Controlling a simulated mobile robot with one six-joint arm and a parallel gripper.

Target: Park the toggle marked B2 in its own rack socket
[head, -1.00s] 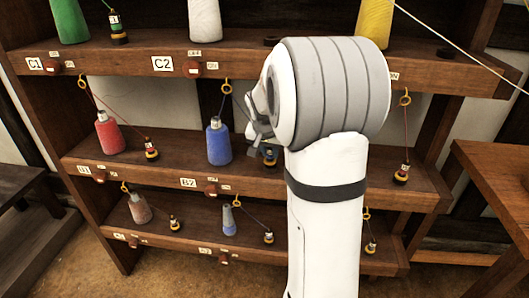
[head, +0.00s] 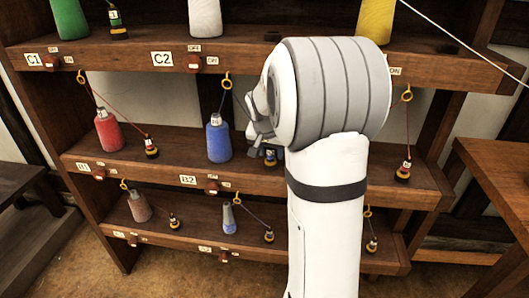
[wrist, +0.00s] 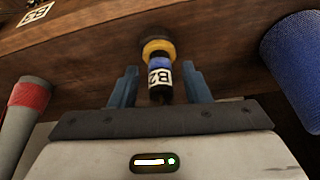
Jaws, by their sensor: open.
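The toggle marked B2 (wrist: 159,72) is dark, with a blue band, a yellow collar and a white B2 label. In the wrist view, which is upside down, it stands between my fingers with its base at the shelf. My gripper (wrist: 160,88) is open, one finger on each side of the toggle. In the head view, the toggle (head: 270,156) stands on the middle shelf, partly hidden by my gripper (head: 258,128). The shelf edge carries a B2 label (head: 188,180). I cannot tell how deep the toggle's base sits in a socket.
A blue bobbin (head: 218,142) stands close to the left of my gripper, with a yellow ring (head: 227,84) above. A red bobbin (head: 107,131) and red-corded toggle (head: 151,148) are farther left. The upper shelf (head: 130,60) overhangs. My arm hides part of the rack.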

